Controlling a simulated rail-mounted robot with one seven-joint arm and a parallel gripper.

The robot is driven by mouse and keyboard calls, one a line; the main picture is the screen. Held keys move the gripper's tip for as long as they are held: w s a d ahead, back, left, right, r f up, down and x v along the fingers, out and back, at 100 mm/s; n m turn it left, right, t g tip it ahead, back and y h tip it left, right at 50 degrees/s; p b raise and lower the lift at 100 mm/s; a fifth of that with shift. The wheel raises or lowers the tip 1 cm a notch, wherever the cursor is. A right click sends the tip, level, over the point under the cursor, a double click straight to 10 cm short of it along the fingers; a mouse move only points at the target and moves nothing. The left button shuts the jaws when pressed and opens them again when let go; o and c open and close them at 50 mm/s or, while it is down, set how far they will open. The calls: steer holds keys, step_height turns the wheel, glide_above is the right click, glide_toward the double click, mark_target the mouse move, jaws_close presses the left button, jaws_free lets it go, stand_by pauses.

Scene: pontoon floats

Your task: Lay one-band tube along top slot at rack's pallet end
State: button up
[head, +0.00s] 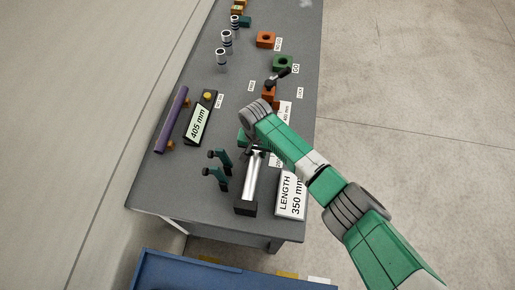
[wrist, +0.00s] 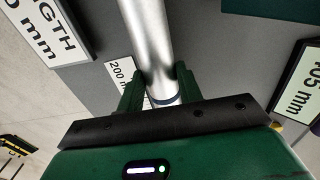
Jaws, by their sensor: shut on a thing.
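A silver tube (head: 254,175) lies lengthwise over the near part of the grey table. Its near end meets or overlaps a black block (head: 245,208) in the head view; I cannot tell whether they touch. In the wrist view the tube (wrist: 147,35) runs up between the fingers, with one dark blue band (wrist: 166,100) near the gripper. My gripper (wrist: 158,86) is shut on the tube near that banded end. In the head view my arm largely hides the gripper and that end. I cannot make out the rack, its top slot or a pallet for certain.
A purple tube (head: 171,120) and a 405 mm display (head: 199,122) lie farther left. A LENGTH 350 mm sign (head: 291,194) is at right. Banded cylinders (head: 221,61) stand far back. A blue container (head: 190,272) is below the table's near edge.

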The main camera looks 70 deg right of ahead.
steer(key=shift+r+p, duration=4.5)
steer(key=shift+p, duration=0.2)
steer(key=shift+r, duration=0.1)
step_height(320, 180, up, 6)
steer(key=p, duration=0.6)
glide_above(256, 152)
steer(key=shift+d+r, duration=0.1)
steer(key=shift+r, duration=0.8)
steer(key=w+a+r+n, duration=0.2)
steer(key=w+a+n, duration=0.2)
steer(key=a, duration=0.6)
steer(key=w+a+r+n, duration=0.1)
steer(key=w+a+n, duration=0.25)
steer(key=a, duration=0.55)
steer(key=w+a+r+n, duration=0.2)
steer(key=w+a+n, duration=0.2)
steer(key=a, duration=0.6)
steer(key=s+a+r+n, duration=0.1)
steer(key=a+n, duration=0.1)
steer(key=a, duration=0.4)
steer(key=a+r+n, duration=0.1)
steer(key=a+n, duration=0.1)
steer(key=a, duration=0.5)
steer(key=shift+s+r, duration=0.4)
